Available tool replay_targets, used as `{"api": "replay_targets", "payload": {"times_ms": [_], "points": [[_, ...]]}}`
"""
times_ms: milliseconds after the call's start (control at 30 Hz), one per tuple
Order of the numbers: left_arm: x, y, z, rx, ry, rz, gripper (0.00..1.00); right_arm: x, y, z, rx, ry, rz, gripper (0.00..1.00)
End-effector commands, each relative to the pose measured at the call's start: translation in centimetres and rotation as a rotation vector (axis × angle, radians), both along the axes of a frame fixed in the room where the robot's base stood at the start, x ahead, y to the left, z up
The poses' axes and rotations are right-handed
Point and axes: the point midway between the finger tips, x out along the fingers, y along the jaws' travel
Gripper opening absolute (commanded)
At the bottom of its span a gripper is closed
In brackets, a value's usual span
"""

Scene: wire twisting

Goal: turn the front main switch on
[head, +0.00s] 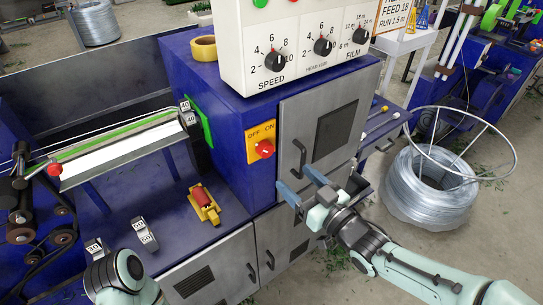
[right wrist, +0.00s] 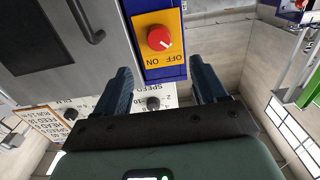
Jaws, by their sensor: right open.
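The front main switch is a red round knob (head: 264,149) on a yellow plate (head: 253,136) marked OFF and ON, on the blue cabinet's front. The knob also shows in the right wrist view (right wrist: 158,38), where its pale mark appears to point toward OFF. My right gripper (head: 300,184) is open and empty, below and right of the switch in the head view, apart from it. In the right wrist view the knob lies beyond the gap between its two fingers (right wrist: 162,88). My left arm shows at the bottom left of the head view, but its gripper does not.
A grey cabinet door (head: 320,122) with a handle (head: 298,158) is close beside the switch and my right gripper. A control panel (head: 290,45) with dials sits above. A red and yellow tool (head: 204,203) lies on the blue bench. A wire coil (head: 430,185) stands at right.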

Motion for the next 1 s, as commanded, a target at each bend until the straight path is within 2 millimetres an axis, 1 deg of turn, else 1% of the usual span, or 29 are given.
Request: {"api": "replay_targets", "payload": {"times_ms": [100, 300, 500, 700, 933, 967, 1000], "points": [[0.0, 0.0, 0.1, 0.0, 0.0, 0.0, 0.43, 2.2, 1.6, -0.1, 0.003, 0.002, 0.003, 0.71], [-0.1, 0.0, 0.3, -0.001, 0.004, -0.001, 0.43, 5.5, 4.1, -0.1, 0.002, 0.003, 0.001, 0.71], [-0.2, 0.0, 0.5, -0.002, 0.007, -0.002, 0.43, 7.8, 5.6, 0.0, 0.002, 0.003, -0.001, 0.71], [-0.2, 0.0, 0.5, -0.001, 0.009, -0.002, 0.43, 8.6, 6.2, -0.1, 0.0, 0.002, -0.002, 0.71], [-0.2, 0.0, 0.5, -0.001, 0.009, -0.002, 0.43, 8.7, 6.2, -0.1, -0.001, 0.003, -0.003, 0.71], [-0.2, 0.0, 0.5, -0.001, 0.009, -0.002, 0.43, 8.7, 6.2, -0.1, 0.0, 0.002, -0.003, 0.64], [-0.2, 0.0, 0.5, -0.001, 0.009, -0.002, 0.43, 8.7, 6.2, -0.1, -0.001, 0.003, -0.003, 0.51]]}}
